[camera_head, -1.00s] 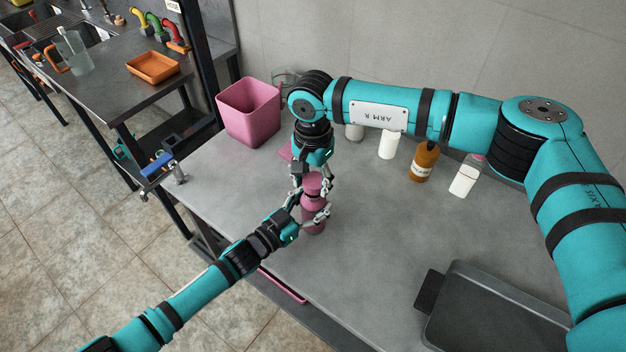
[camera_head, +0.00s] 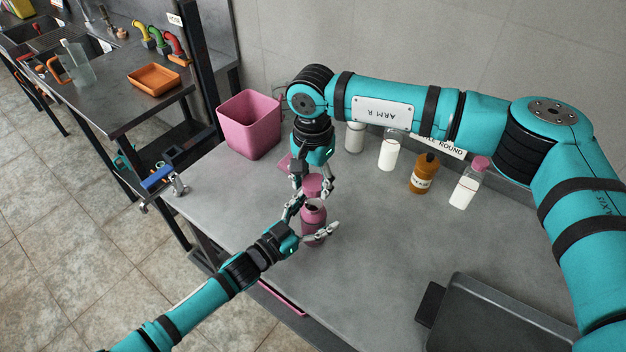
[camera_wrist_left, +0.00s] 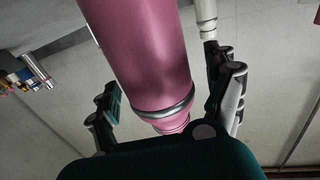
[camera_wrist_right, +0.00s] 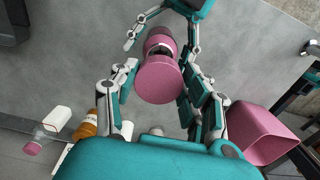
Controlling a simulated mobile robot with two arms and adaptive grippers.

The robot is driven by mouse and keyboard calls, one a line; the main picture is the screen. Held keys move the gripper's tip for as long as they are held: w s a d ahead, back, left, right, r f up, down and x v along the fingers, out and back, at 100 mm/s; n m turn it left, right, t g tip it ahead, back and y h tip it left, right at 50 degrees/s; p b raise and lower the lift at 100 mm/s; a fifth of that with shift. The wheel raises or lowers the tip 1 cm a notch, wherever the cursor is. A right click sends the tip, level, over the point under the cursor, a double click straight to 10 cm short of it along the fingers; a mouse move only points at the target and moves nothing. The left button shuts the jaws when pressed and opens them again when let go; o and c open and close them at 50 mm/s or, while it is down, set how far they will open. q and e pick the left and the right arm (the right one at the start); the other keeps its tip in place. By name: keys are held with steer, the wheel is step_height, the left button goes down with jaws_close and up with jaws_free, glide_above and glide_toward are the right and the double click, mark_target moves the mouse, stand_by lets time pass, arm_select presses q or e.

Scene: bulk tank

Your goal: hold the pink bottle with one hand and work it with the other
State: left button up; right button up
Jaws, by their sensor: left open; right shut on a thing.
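The pink bottle (camera_head: 312,218) stands on the grey bench with a dark open mouth showing at its top. Its pink cap (camera_head: 313,184) is apart from it, just above the mouth. My right gripper (camera_head: 313,188) is shut on the cap, which faces the right wrist camera (camera_wrist_right: 160,80) and hides part of the bottle. My left gripper (camera_head: 316,216) is open, its fingers spread on either side of the bottle. In the left wrist view the bottle body (camera_wrist_left: 150,60) fills the space between the fingers; whether they touch it is unclear.
A pink bin (camera_head: 249,126) stands at the back left. White bottles (camera_head: 390,152), a brown bottle (camera_head: 423,173) and a pink-capped bottle (camera_head: 469,183) line the back of the bench. A dark tray (camera_head: 500,318) lies at the front right. The middle bench is clear.

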arm_select(q)
steer(key=v, duration=1.2)
